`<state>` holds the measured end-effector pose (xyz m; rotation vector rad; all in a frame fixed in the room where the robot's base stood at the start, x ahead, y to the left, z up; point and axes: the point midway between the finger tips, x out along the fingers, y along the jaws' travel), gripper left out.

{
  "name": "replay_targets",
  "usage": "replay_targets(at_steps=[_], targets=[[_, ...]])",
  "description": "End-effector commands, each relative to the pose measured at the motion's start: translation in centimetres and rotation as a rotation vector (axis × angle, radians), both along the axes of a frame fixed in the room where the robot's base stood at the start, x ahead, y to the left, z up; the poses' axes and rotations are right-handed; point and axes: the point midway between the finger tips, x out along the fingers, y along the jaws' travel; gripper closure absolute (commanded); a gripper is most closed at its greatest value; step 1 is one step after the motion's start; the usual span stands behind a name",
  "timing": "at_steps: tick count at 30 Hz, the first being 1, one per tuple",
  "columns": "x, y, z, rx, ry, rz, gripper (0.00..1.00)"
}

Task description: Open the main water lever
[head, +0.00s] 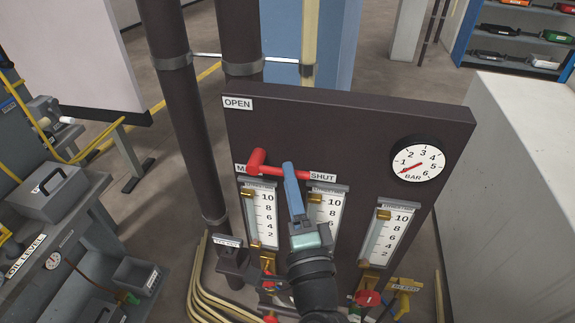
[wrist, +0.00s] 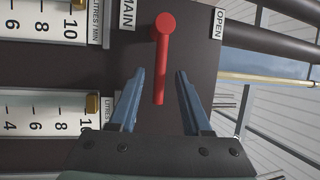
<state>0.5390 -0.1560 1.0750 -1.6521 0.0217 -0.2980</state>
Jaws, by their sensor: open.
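The main water lever is red, with its round pivot at the left and its handle (head: 270,166) pointing right toward the SHUT label (head: 323,177) in the head view. In the wrist view the lever (wrist: 161,75) runs from its round pivot down between my two fingers. My gripper (head: 289,170) is open at the handle, one blue finger crossing in front of it; the wrist view shows my gripper (wrist: 160,78) with a gap on each side of the handle. The exact depth between fingertips and handle is hard to tell. The OPEN label (head: 238,103) is above left.
The dark panel (head: 340,125) carries a pressure gauge (head: 418,160) and flow meters, one (head: 388,235) at the right. Dark vertical pipes (head: 184,100) stand at the left. Smaller red and yellow valves are below. A pale block (head: 520,170) stands to the right.

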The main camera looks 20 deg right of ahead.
Motion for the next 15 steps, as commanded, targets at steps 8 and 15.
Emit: replay_targets(at_steps=[8,15], targets=[[2.4,-0.5,0.5,-0.001,0.0,0.0,0.52],[2.7,-0.5,0.5,-0.002,0.001,0.0,0.52]])
